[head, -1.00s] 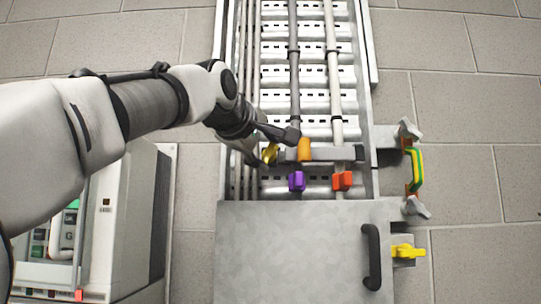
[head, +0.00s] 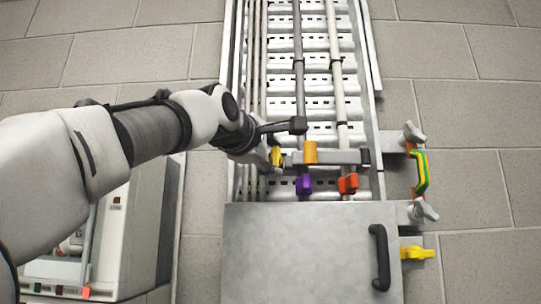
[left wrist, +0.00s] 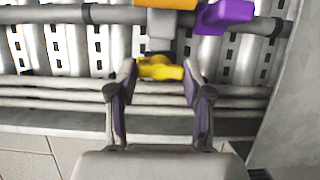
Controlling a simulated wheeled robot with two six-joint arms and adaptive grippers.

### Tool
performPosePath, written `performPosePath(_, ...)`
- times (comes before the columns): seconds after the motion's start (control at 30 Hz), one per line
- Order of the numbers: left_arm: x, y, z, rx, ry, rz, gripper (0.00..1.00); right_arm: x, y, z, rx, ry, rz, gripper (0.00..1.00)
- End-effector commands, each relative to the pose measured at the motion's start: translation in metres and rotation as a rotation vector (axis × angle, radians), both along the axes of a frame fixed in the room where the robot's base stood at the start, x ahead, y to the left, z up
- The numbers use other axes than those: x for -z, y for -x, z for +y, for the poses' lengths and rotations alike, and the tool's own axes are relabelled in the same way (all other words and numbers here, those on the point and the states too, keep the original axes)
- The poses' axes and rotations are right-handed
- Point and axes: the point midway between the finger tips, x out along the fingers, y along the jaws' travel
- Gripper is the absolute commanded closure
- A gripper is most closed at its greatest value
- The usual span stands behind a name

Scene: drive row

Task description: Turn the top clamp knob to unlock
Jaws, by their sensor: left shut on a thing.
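A flat grey clamp bar (head: 342,157) lies across the cable tray, over the cables. The yellow clamp knob (head: 277,156) is at its left end. My left gripper (head: 273,157) reaches it from the left. In the left wrist view the fingers of my left gripper (left wrist: 158,82) are shut on the yellow knob (left wrist: 160,70), one on each side. An orange block (head: 310,152) sits on the bar beside the knob. My right gripper is not in view.
Purple (head: 304,185) and red (head: 348,183) clips sit on the cables below the bar. A grey cover (head: 300,255) with a black handle (head: 380,257) lies in front. A green-yellow strap (head: 421,172) and another yellow knob (head: 417,253) are at right.

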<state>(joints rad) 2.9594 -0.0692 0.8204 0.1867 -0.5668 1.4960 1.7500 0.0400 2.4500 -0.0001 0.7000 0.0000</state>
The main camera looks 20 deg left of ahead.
Motion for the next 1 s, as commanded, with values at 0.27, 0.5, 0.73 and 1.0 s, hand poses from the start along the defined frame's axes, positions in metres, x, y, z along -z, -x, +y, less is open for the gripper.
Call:
performPosePath(0.27, -0.006, 0.002, 0.000, 0.000, 0.003, -0.014, 0.25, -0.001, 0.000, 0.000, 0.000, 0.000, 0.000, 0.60)
performPosePath(0.5, -0.003, 0.001, 0.000, 0.000, 0.001, -0.008, 0.25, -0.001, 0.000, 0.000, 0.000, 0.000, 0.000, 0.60)
performPosePath(0.73, -0.002, 0.001, 0.000, 0.000, 0.000, -0.005, 0.25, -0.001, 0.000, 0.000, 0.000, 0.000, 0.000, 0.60)
performPosePath(1.0, -0.011, 0.000, 0.000, 0.000, -0.201, 0.054, 0.25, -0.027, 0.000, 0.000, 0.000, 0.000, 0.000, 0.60)
